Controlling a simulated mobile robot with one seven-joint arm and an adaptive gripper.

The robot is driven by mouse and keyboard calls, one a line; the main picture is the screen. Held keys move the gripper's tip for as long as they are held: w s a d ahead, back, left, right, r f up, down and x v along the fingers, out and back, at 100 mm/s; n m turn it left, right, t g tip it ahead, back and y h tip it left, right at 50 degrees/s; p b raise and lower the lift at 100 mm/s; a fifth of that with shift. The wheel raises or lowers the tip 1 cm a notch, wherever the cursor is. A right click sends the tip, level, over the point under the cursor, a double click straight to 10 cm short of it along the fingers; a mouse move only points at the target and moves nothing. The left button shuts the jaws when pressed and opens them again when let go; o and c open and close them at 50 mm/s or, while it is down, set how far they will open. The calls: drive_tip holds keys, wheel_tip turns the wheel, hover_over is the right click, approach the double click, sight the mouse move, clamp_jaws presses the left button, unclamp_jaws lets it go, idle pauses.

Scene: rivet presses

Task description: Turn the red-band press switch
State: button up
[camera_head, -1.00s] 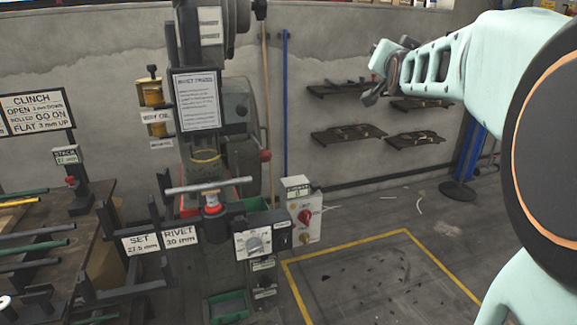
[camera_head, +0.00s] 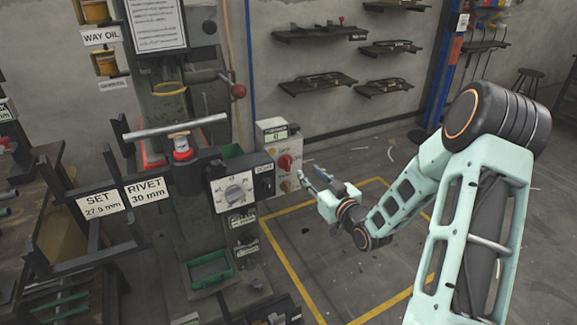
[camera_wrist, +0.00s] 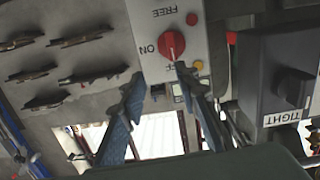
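The switch box (camera_head: 277,138), pale grey with a red knob (camera_head: 285,162), stands at the right side of the press (camera_head: 182,95). A red ring (camera_head: 181,148) shows below the press's crossbar. In the wrist view the box face (camera_wrist: 150,15) appears upside down with the red knob (camera_wrist: 171,45) pointing up and down; FREE and ON are readable, another label is partly hidden. My gripper (camera_head: 312,177) is open just right of the box. In the wrist view its fingers (camera_wrist: 158,73) are apart, the right tip close below the knob; contact cannot be told.
A dial box (camera_head: 236,190) with a black side switch (camera_head: 264,187) sits left of the switch box; a black knob marked TIGHT (camera_wrist: 293,88) is close at right in the wrist view. Wall shelves (camera_head: 315,82) are behind. The yellow-lined floor (camera_head: 330,250) is clear.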

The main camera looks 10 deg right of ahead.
sight(289, 159)
drive_tip(key=shift+t+y, duration=0.5)
drive_tip(key=x, duration=0.3)
drive_tip(key=a+b+x, duration=0.1)
drive_tip(key=x, duration=0.2)
drive_tip(key=b+x, duration=0.1)
drive_tip(key=x, duration=0.3)
drive_tip(key=shift+s+a+f, duration=0.1)
drive_tip(key=shift+s+a, duration=0.25)
drive_tip(key=shift+a, duration=0.05)
clamp_jaws()
